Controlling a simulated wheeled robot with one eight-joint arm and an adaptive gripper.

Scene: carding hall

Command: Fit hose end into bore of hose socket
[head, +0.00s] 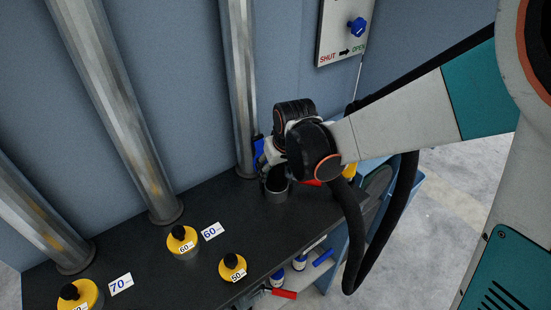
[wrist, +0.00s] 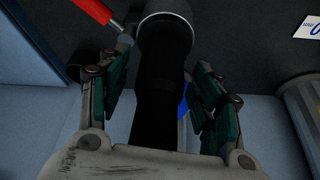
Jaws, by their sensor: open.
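My gripper (wrist: 160,95) is open, its two dark green fingers spread on either side of a black hose-like length (wrist: 160,95). Narrow gaps show between that length and the fingers. In the wrist view the black length runs up to a round grey collar (wrist: 165,18), probably the hose socket. Whether its end sits inside the bore or only in front of it, I cannot tell. In the head view a grey cylinder (head: 277,190) stands just below my gripper (head: 268,165), on the dark bench. My wrist hides most of this area.
Yellow-capped plugs (head: 183,240) (head: 232,267) and number cards (head: 212,231) lie on the bench (head: 140,258) at left. Metal pipes (head: 125,110) rise behind. A black loop (head: 350,250) hangs right of the bench. A red-handled tool (wrist: 92,10) lies near the collar. A wall plate (head: 343,28) has a blue knob.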

